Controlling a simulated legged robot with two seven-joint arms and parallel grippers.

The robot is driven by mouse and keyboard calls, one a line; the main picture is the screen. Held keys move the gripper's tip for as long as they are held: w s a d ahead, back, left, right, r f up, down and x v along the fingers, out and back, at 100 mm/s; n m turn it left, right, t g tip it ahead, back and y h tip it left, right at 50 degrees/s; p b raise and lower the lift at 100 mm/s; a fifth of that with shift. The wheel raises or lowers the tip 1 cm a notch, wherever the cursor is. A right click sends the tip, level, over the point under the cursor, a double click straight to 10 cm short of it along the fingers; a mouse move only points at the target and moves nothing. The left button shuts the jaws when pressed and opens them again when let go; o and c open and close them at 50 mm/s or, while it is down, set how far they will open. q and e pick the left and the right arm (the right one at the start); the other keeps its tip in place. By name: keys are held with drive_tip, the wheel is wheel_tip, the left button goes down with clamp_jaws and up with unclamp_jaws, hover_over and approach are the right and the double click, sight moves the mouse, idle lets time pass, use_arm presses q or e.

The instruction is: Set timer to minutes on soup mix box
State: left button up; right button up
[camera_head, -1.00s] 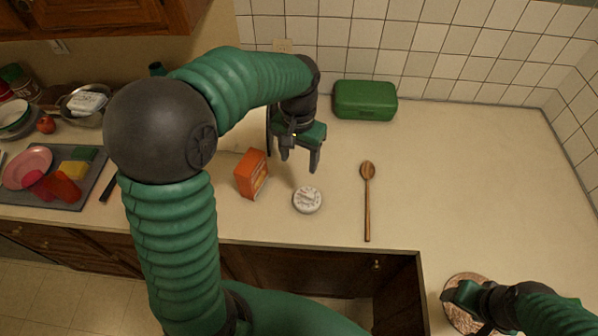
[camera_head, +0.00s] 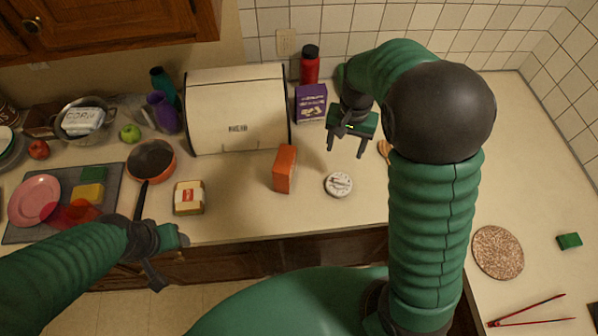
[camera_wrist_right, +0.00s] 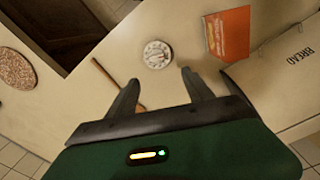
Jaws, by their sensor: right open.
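A round white dial timer (camera_head: 338,184) lies face up on the counter, and it also shows in the right wrist view (camera_wrist_right: 157,54). An orange box (camera_head: 285,168) stands upright to its left; it shows in the right wrist view (camera_wrist_right: 228,33), its print too small to read. My right gripper (camera_head: 346,151) is open and empty, above and behind the timer. In the right wrist view the timer appears just beyond the gap between its fingertips (camera_wrist_right: 158,79). My left gripper (camera_head: 170,256) looks open and empty near the counter's front edge at the left.
A bread box (camera_head: 238,115), purple box (camera_head: 311,103) and red bottle (camera_head: 310,65) stand behind. A wooden spoon (camera_head: 383,147) is mostly hidden by my right arm. Counter around the timer is clear.

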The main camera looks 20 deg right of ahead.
drive_tip(key=p, duration=0.1)
approach(339, 180)
drive_tip(key=shift+s+d+f, duration=0.1)
drive_tip(key=shift+s+d, duration=0.05)
drive_tip(key=shift+d, duration=0.75)
drive_tip(key=f, duration=0.2)
drive_tip(key=a+f, duration=0.1)
drive_tip(key=f, duration=0.1)
drive_tip(key=f+p, duration=0.1)
drive_tip(key=f, duration=0.2)
drive_tip(key=shift+a, duration=0.4)
drive_tip(key=shift+a+f, duration=0.15)
drive_tip(key=shift+f, duration=0.4)
drive_tip(key=shift+d+f, duration=0.15)
drive_tip(key=shift+d, duration=0.5)
drive_tip(key=shift+c, duration=0.4)
drive_tip(key=shift+d+f, duration=0.1)
drive_tip(key=shift+d, duration=0.1)
drive_tip(key=c, duration=0.5)
drive_tip(key=shift+a, duration=0.5)
drive_tip(key=c, duration=0.7)
use_arm(q)
drive_tip(key=shift+d+r, duration=0.2)
drive_tip(key=shift+r, duration=0.35)
drive_tip(key=shift+d+r, duration=0.2)
drive_tip(key=shift+r, duration=0.35)
use_arm(e)
drive_tip(key=shift+a+r, duration=0.15)
drive_tip(key=shift+r, duration=0.05)
clamp_jaws()
